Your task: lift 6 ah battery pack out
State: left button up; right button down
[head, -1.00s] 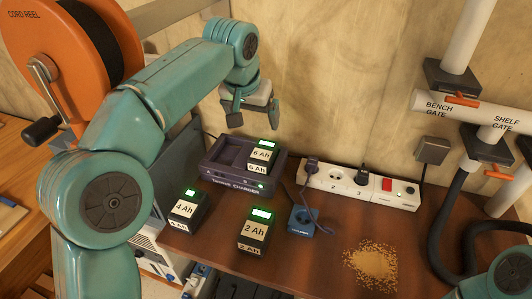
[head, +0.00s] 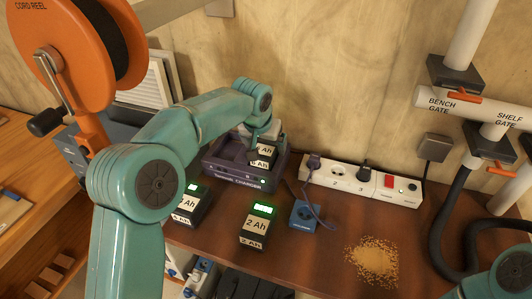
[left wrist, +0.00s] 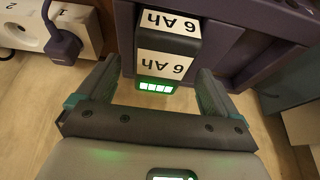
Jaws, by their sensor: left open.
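The 6 Ah battery pack (head: 262,155) sits in the right bay of the purple charger (head: 232,180) at the back of the bench. My left gripper (head: 262,136) is open above it and partly hides its top. In the left wrist view the pack (left wrist: 168,45) shows its 6 Ah labels and a lit green display. The open fingers of my left gripper (left wrist: 157,75) stand on either side of the pack, with a gap visible at each side. The left bay of the charger looks empty. My right gripper is out of view.
A 4 Ah pack (head: 190,206) and a 2 Ah pack (head: 256,226) stand in front of the charger. A blue plug box (head: 304,216) and a white power strip (head: 360,184) are to the right. Sawdust (head: 372,259) lies at the front right.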

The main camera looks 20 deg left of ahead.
pick_arm(q)
jog(key=shift+w+f, duration=0.1)
jog(key=shift+f, duration=0.25)
jog(key=shift+w+f, duration=0.2)
jog(key=shift+f, duration=0.05)
jog(key=shift+s+r, duration=0.1)
jog(key=shift+s, duration=0.05)
jog(key=shift+f, duration=0.3)
jog(key=shift+r, duration=0.1)
jog(key=c, duration=1.1)
jog(key=shift+o, duration=0.2)
jog(key=shift+r, duration=0.1)
